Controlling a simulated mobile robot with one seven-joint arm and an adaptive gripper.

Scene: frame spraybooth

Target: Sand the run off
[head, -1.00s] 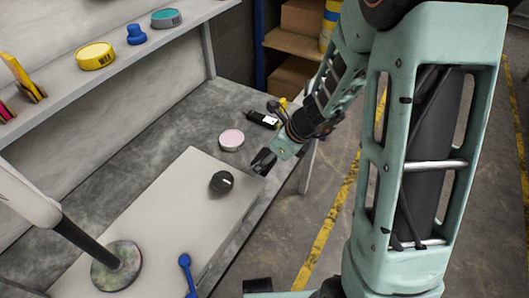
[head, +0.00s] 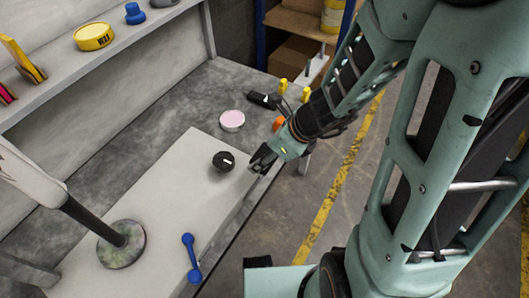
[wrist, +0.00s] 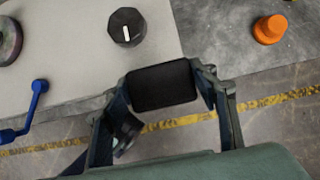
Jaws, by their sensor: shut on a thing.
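My gripper (head: 263,158) is at the right edge of a pale flat panel (head: 150,205) lying on the grey bench. In the wrist view my gripper (wrist: 166,92) is shut on a dark rectangular block (wrist: 163,84), whose broad black face shows between the fingers. The block appears beyond the panel edge, over the floor in that view; its height cannot be told. A black knob (head: 223,161) with a white mark sits on the panel, left of the gripper. It also shows in the wrist view (wrist: 127,27). I cannot make out a run on the panel.
A blue double-ended tool (head: 190,258) and a mottled round disc (head: 121,243) on a black rod lie near the panel's front. A pink-topped tin (head: 232,121), a black device (head: 263,100) and an orange knob (head: 278,123) stand behind. A shelf holds a yellow tin (head: 94,36).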

